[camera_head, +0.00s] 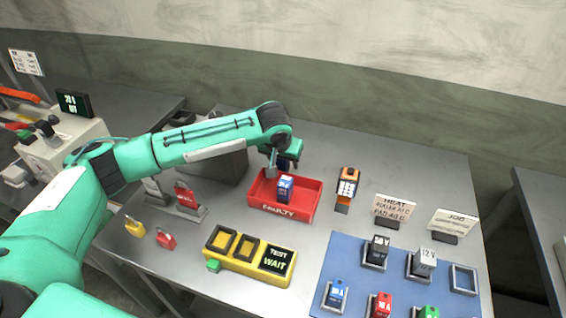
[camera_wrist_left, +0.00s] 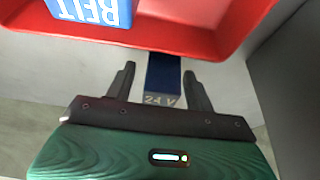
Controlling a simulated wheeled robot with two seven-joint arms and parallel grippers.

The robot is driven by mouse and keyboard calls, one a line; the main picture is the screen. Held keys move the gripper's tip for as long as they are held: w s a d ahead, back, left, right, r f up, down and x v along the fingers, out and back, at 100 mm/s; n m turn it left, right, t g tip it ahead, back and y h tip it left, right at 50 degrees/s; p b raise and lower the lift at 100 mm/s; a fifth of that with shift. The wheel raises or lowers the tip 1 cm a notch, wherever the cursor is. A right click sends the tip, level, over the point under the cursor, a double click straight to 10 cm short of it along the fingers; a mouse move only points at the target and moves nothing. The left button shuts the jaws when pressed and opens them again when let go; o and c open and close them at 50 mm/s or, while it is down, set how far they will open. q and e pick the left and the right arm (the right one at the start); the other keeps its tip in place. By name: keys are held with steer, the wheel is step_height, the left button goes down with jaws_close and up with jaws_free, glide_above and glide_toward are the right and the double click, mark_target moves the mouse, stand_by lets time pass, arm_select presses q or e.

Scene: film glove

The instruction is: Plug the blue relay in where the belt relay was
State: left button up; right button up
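A blue relay (camera_head: 336,294) stands at the near left of the blue mat, beside a red relay (camera_head: 380,306). Another blue relay (camera_head: 285,187) stands in the red FAULTY tray (camera_head: 279,210); in the left wrist view its label reads BELT (camera_wrist_left: 90,10). My left gripper (camera_head: 283,168) is at the tray's back edge. Its fingers (camera_wrist_left: 160,80) are apart, with a dark blue strip marked 24 V (camera_wrist_left: 163,75) showing between them and bare grey beside it. The yellow block (camera_head: 233,265) has empty-looking dark sockets and a TEST WAIT display. My right gripper is not in view.
A black block (camera_head: 377,248), a grey 12 V block (camera_head: 424,262) and an empty frame (camera_head: 463,279) are on the mat's back part. An orange meter (camera_head: 348,184) and two cards (camera_head: 394,208) stand behind. Padlocks (camera_head: 165,239) lie at left.

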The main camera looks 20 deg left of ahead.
arm_select(q)
steer(key=c, duration=1.1)
